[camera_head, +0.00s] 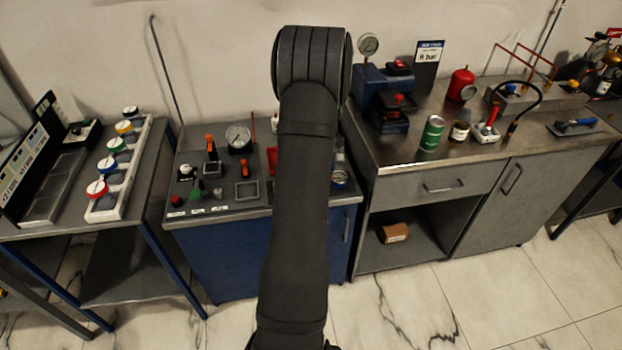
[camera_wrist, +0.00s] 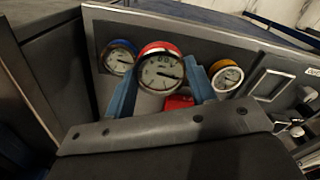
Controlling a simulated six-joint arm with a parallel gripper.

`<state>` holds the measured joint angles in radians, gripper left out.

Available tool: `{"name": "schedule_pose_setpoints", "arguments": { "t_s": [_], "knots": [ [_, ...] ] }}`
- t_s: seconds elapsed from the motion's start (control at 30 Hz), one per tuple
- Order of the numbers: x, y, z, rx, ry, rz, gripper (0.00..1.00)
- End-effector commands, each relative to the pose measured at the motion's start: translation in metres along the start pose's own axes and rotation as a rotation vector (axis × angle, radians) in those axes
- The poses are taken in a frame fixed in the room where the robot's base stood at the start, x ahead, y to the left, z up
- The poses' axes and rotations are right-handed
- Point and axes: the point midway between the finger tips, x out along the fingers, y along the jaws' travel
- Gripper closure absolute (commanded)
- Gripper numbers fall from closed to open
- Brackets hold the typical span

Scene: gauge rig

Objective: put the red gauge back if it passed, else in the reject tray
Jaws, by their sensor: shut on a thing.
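The red gauge (camera_wrist: 160,72), with a red rim and a white dial, sits between the two blue fingers of my gripper (camera_wrist: 163,88) in the wrist view. My gripper is shut on it. Its dark needle points to the right; the scale is too small to read. A red object (camera_wrist: 178,102) shows just below the gauge, partly hidden; I cannot tell if it is the reject tray. In the head view a red edge (camera_head: 272,160) shows beside my arm, which hides my gripper and the held gauge.
A blue-rimmed gauge (camera_wrist: 119,58) and a yellow-rimmed gauge (camera_wrist: 227,78) flank the held one. A square frame (camera_wrist: 272,86) lies to the right. In the head view, a white rack (camera_head: 122,165) with several colour-ringed round pieces stands on the left table. The right bench (camera_head: 390,150) holds equipment.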

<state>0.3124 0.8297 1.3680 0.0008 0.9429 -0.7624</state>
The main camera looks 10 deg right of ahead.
Motion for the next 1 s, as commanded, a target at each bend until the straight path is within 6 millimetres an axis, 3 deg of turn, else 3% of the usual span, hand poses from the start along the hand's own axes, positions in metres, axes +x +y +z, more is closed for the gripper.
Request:
{"name": "schedule_pose_setpoints", "arguments": {
  "t_s": [0.1,0.3,0.47,0.67,1.0],
  "knots": [
    [0.016,-0.009,-0.025,-0.003,0.000,0.000,0.80],
    [0.028,-0.016,-0.045,0.000,0.000,0.000,0.80],
    [0.039,-0.017,-0.046,0.001,-0.001,-0.001,0.80],
    [0.067,-0.017,-0.046,0.001,-0.001,-0.001,0.80],
    [0.071,-0.017,-0.046,0.001,0.000,0.000,0.80]
  ]
}}
